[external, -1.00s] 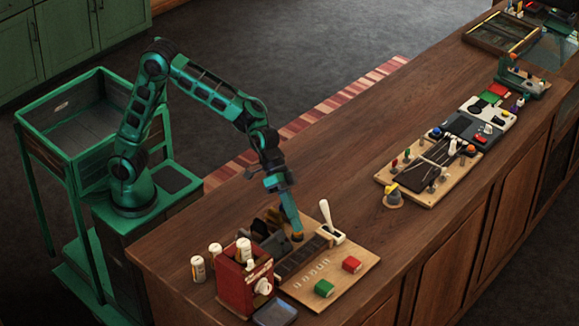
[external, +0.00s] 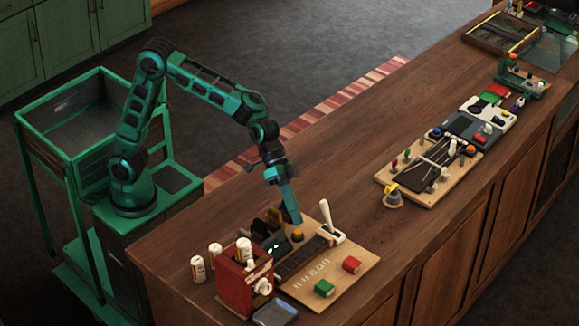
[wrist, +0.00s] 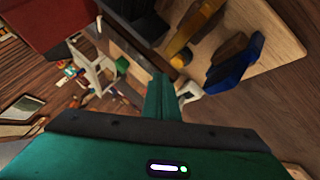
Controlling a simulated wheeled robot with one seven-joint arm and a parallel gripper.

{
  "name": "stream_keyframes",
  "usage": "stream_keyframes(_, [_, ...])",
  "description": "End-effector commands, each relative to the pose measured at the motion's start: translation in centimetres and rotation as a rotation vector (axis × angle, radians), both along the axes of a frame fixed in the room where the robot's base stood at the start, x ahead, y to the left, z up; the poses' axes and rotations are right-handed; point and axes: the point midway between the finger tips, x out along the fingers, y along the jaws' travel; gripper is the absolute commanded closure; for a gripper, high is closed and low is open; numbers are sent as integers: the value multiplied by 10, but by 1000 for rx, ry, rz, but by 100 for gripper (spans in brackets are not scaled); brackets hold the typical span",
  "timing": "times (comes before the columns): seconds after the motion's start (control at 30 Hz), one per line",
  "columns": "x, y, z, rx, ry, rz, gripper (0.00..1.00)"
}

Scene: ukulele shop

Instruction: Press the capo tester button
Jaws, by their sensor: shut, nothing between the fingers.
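The capo tester is a wooden board (external: 352,277) on the near end of the counter, with a dark fretboard strip (external: 300,260) and an upright white lever (external: 326,214). A small orange-yellow button (external: 297,236) sits on a dark base by the strip's far end. My gripper (external: 297,221) is shut and empty, pointing down just above the button; a small gap seems to show. In the wrist view my closed green fingers (wrist: 162,98) point at the board, and the button cannot be made out for certain. A dark panel (external: 273,248) beside the strip shows small light spots.
A red box (external: 243,278) with a white knob and several pale cans (external: 198,269) stand to the left. A second board (external: 425,172) stands farther right; bare counter lies between.

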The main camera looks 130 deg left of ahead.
Motion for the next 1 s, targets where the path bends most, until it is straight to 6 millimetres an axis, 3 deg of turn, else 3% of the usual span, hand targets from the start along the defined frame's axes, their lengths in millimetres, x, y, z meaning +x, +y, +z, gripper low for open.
stream_keyframes(0.43, [0, 1, 37, 0, -2, 1, 100])
stream_keyframes(0.83, [0, -1, 41, 0, 1, -1, 100])
stream_keyframes(0.93, [-5, -15, 41, 14, 7, -27, 100])
stream_keyframes(1.0, [-14, -38, 42, 36, 17, -71, 100])
